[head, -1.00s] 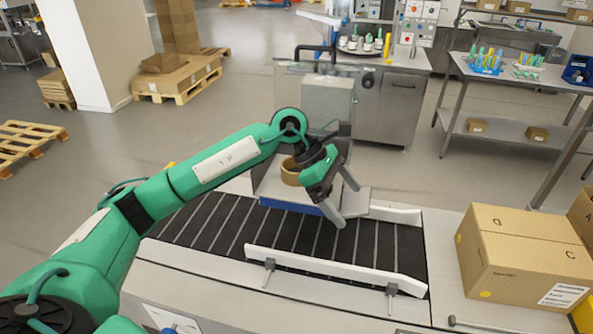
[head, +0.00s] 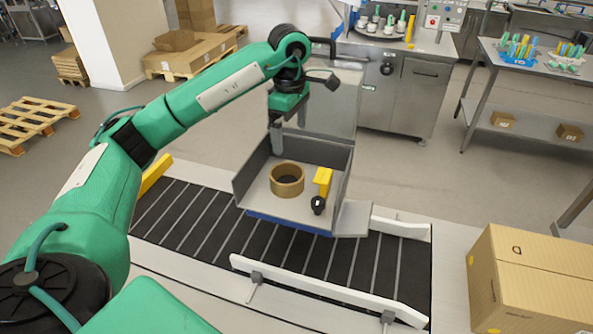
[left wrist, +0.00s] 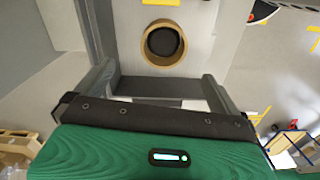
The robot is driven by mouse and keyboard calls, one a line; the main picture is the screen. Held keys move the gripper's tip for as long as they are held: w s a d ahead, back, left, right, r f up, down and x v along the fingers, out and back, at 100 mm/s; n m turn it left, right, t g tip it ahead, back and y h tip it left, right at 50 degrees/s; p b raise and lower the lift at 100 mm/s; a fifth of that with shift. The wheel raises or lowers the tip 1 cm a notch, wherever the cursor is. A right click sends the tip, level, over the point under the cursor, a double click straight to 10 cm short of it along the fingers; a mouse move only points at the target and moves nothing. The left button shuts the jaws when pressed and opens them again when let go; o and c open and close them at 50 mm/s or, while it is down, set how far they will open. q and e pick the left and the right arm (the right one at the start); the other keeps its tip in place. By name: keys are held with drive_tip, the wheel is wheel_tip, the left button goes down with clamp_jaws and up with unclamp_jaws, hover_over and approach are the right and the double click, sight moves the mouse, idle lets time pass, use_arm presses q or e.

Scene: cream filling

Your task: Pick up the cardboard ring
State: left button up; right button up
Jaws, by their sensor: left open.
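The cardboard ring (head: 287,180) is a short brown tube lying flat in an open grey box (head: 243,187) at the far side of the conveyor. It also shows in the left wrist view (left wrist: 164,43), beyond the fingers near the top. My left gripper (head: 277,140) is open and empty, pointing down above the back left of the box, behind the ring and apart from it. In the left wrist view its two fingers (left wrist: 158,88) are spread wide with nothing between them. My right gripper is not in view.
A yellow object with a black round end (head: 321,185) stands in the box, right of the ring. The box walls rise around it. The dark conveyor (head: 290,250) has a white guide rail (head: 320,287) in front. A closed carton (head: 535,275) stands at the right.

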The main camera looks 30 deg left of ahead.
use_arm(q)
drive_tip(key=p, duration=0.2)
hover_over(287, 181)
wheel_tip(287, 181, down, 5)
drive_tip(key=shift+w+d+f+p, duration=0.1)
drive_tip(key=shift+d+f+p, duration=0.1)
drive_tip(key=shift+f, duration=0.45)
drive_tip(key=shift+d+f+p, duration=0.1)
drive_tip(key=shift+d+f, duration=0.05)
drive_tip(key=shift+f, duration=0.45)
drive_tip(key=shift+a+f+p, duration=0.1)
drive_tip(key=shift+f+p, duration=0.4)
drive_tip(key=shift+f, duration=0.05)
drive_tip(key=f+p, duration=0.1)
drive_tip(key=f, duration=0.1)
drive_tip(key=f+p, duration=0.1)
drive_tip(key=shift+s+a+f+p, duration=0.2)
drive_tip(key=shift+a+f+p, duration=0.1)
drive_tip(key=shift+f, duration=0.5)
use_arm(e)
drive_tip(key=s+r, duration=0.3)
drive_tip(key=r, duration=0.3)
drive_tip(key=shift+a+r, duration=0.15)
use_arm(q)
drive_tip(key=c, duration=0.9)
drive_tip(key=shift+o, duration=0.2)
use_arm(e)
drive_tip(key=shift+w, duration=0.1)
use_arm(q)
drive_tip(key=shift+r, duration=0.15)
